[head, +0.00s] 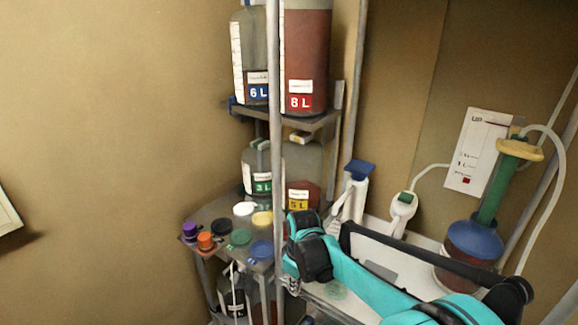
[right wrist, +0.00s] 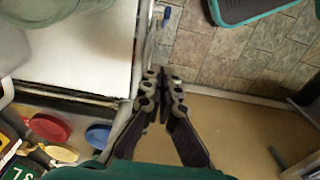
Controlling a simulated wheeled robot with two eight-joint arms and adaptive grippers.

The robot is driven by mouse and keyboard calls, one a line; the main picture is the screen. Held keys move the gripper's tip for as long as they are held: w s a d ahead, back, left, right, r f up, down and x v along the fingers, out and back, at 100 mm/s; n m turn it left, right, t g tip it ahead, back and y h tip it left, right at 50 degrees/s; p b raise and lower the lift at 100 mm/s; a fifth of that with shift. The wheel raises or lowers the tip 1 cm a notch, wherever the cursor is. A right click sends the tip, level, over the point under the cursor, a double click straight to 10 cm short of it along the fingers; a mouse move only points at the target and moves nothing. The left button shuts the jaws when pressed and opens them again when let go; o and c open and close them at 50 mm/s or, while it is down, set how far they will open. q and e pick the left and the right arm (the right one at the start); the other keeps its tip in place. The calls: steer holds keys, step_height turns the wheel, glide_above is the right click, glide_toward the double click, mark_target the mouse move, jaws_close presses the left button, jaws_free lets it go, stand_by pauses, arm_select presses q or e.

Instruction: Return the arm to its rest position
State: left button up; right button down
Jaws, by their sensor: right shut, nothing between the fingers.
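My right arm, teal and black, comes in from the lower right in the head view and reaches in front of the shelf rack. My right gripper (right wrist: 164,76) shows in the right wrist view with its dark fingers together and nothing between them. It is over the floor, beside a white surface. In the head view only a small part of the gripper shows, at the far end of the arm beside the rack post. My left gripper is in neither view.
A shelf rack holds jugs, including a 6 L jug (head: 250,60) and an 8 L jug (head: 306,60). Coloured caps, one orange (head: 206,241), lie on its lower shelf. A bucket with a blue lid (head: 474,240) stands at right. Tan wall fills the left.

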steer(key=s+d+r+m+t, duration=0.3)
steer(key=s+d+r+m, duration=0.2)
steer(key=s+d+r, duration=0.3)
steer(key=s+d+f+m+t, duration=0.1)
steer(key=s+d+m+t, duration=0.2)
steer(key=s, duration=0.8)
steer(key=d+m, duration=0.2)
steer(key=d, duration=0.2)
steer(key=shift+s+d+f+m+t+h, duration=0.2)
steer(key=shift+d+f+m+t+h, duration=0.1)
steer(key=shift+d, duration=0.1)
